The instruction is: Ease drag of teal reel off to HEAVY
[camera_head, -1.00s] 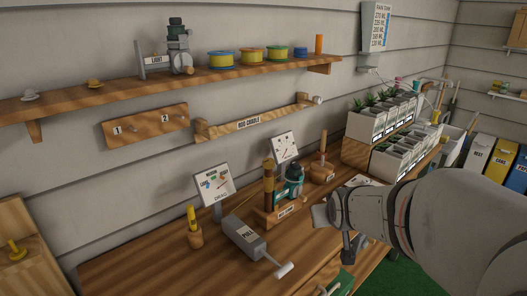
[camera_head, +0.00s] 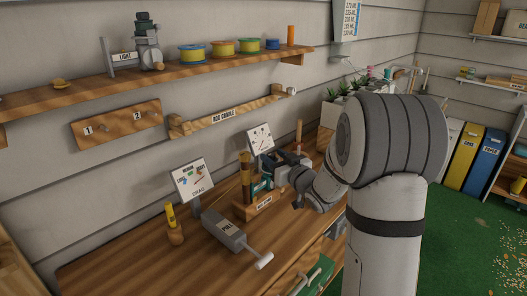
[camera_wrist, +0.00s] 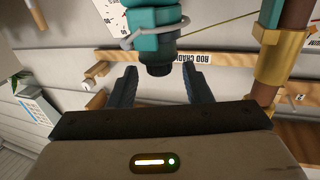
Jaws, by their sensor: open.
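The teal reel (camera_head: 262,187) sits on a brown-and-gold rod butt in a labelled wooden stand (camera_head: 262,206) on the bench, partly hidden by my gripper. My gripper (camera_head: 278,166) is at the reel's right side. In the wrist view, the teal reel (camera_wrist: 153,20) fills the top, with a dark round knob (camera_wrist: 156,70) at its end. My open gripper (camera_wrist: 159,72) has one finger on each side of the knob, with gaps visible. A DRAG card (camera_head: 192,180) with LIGHT, MEDIUM and HEAVY marks stands left; its pointer reading is too small to tell.
A grey PULL box (camera_head: 224,230) with a white handle stands in front of the reel stand. A round-dial gauge (camera_head: 261,139) stands behind it. A yellow-topped peg (camera_head: 172,222) is left. A ROD CRADLE (camera_head: 225,115) and spool shelf (camera_head: 180,75) are on the wall.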

